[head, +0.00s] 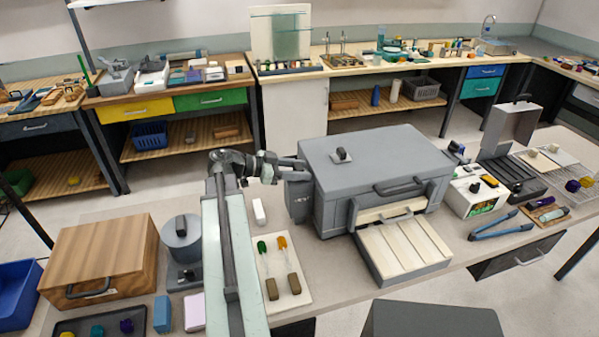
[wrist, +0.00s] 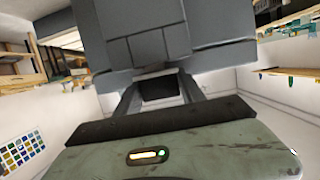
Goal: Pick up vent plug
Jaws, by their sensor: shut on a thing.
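My gripper (head: 297,168) is level at the upper left side of the large grey kiln (head: 365,160), its fingers pointing right toward it. In the wrist view my gripper (wrist: 160,88) has its two fingers closed on a dark grey block (wrist: 160,88), which looks like the vent plug. The block is close against the grey kiln wall (wrist: 150,45); I cannot tell whether it still touches it. In the head view the held thing is too small and hidden to make out. A separate small dark knob (head: 341,155) stands on the kiln top.
A grey control box (head: 298,200) hangs on the kiln's left side, below my gripper. A pale board (head: 287,293) with two rods, a grey canister (head: 181,240) and a wooden box (head: 100,258) are nearby. Pale slats (head: 405,247) stand out at the kiln's front.

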